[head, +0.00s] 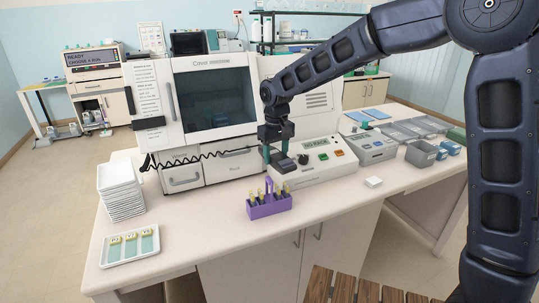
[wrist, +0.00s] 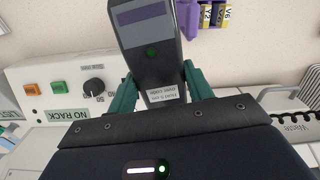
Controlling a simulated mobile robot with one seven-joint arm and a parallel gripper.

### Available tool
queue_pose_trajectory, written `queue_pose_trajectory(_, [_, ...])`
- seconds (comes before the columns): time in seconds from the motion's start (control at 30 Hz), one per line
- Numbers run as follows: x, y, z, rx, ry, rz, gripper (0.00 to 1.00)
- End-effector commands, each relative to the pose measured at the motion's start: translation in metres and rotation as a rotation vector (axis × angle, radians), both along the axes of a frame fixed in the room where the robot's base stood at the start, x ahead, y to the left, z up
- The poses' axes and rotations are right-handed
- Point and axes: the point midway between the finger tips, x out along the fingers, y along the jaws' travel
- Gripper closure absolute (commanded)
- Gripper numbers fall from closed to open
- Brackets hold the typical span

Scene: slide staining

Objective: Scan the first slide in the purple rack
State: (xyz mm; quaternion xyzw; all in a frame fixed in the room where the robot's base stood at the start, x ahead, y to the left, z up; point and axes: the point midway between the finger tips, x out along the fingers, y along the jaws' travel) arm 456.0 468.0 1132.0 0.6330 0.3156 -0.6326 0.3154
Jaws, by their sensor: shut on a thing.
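My gripper (wrist: 162,88) is shut on a dark handheld scanner (wrist: 152,68) with a green light, a purple-grey window and a small white label. In the head view my gripper (head: 276,152) is above the bench, behind the purple rack (head: 268,208). The scanner is small and partly hidden there. The purple rack stands upright near the bench's front and holds several slides with yellow labelled tops (head: 285,189). In the wrist view part of the rack (wrist: 191,14) shows at the top edge, with slide labels (wrist: 222,15) reading Y2 and V6. The scanner is apart from the slides.
A control box (head: 321,160) reading "NO RACK" sits right of my gripper. A coiled black cord (head: 218,156) runs left from the gripper. A cover slipper machine (head: 207,100) stands behind. A white tray of slides (head: 131,262) and stacked trays (head: 121,190) are at left.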

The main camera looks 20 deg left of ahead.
Motion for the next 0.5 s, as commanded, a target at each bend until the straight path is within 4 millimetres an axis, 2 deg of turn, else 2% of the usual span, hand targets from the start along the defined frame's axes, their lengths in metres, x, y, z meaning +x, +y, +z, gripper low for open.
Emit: queue_pose_trajectory(0.5, [0.0055, -0.0052, -0.0014, 0.000, 0.000, 0.000, 0.77])
